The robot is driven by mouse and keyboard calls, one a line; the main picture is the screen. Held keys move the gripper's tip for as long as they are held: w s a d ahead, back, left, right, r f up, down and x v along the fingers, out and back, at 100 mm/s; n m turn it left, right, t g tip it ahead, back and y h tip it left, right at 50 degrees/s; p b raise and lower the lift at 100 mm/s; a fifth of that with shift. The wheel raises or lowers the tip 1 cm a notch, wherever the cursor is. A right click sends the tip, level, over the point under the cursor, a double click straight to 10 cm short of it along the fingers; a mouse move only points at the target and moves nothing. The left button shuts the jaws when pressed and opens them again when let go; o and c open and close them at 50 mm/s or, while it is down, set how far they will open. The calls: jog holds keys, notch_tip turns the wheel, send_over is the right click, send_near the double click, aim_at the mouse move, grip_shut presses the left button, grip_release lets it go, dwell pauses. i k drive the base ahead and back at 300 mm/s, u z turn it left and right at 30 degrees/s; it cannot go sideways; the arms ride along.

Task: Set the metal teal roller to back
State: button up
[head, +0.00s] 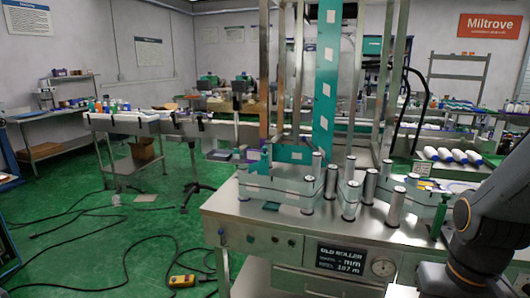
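A metal-topped machine table (290,228) stands in front of me at the right. Several upright metal rollers stand on it, among them one at the front left (308,198), one in the middle (350,200) and one at the front right (396,206). A teal upright piece (265,160) stands at the table's back left. My gripper is out of the picture.
A tall teal strip (327,80) and metal posts rise behind the rollers. Cables and a yellow control box (182,281) lie on the green floor (110,225) at left.

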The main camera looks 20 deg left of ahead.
aim_at(263, 155)
jog(key=k, duration=0.5)
jog(key=u, duration=1.45)
jog(key=i, duration=1)
jog(key=z, duration=1.4)
